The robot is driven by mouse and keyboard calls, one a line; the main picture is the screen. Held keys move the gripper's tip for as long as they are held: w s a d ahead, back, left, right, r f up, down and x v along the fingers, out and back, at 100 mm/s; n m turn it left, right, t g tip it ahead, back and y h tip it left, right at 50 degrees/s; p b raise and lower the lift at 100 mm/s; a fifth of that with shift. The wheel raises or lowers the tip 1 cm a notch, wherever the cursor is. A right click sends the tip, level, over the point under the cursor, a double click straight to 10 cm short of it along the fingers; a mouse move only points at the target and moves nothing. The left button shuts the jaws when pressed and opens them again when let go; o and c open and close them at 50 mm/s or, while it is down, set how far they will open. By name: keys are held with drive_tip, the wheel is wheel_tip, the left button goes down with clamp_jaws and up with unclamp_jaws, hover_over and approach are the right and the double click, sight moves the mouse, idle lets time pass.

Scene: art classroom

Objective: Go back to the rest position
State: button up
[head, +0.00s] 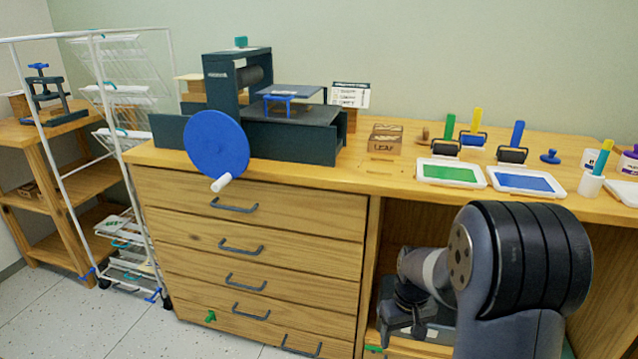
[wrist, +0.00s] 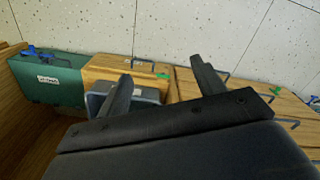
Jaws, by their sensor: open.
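My gripper (wrist: 165,90) shows in the wrist view with its two fingers spread wide apart and nothing between them. In the head view my arm is bent down in front of the open bay under the bench, at the lower right. My gripper (head: 405,320) hangs there, partly hidden by my own arm. Beyond the fingers in the wrist view are a grey bin (wrist: 150,93), a wooden drawer front (wrist: 115,68) and the pale speckled floor (wrist: 180,30).
The wooden bench (head: 350,180) carries a press with a blue handwheel (head: 216,145), a green ink tray (head: 450,173) and a blue ink tray (head: 527,182). A white wire rack (head: 118,150) stands left. A green case (wrist: 45,78) lies left in the wrist view.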

drive_tip(key=shift+w+a+f+n+g, duration=0.15)
drive_tip(key=shift+w+a+f, duration=0.05)
drive_tip(key=shift+a+f, duration=0.4)
drive_tip(key=shift+w+a+f+n+g, duration=0.15)
drive_tip(key=shift+a+f, duration=0.35)
drive_tip(key=shift+a, duration=0.2)
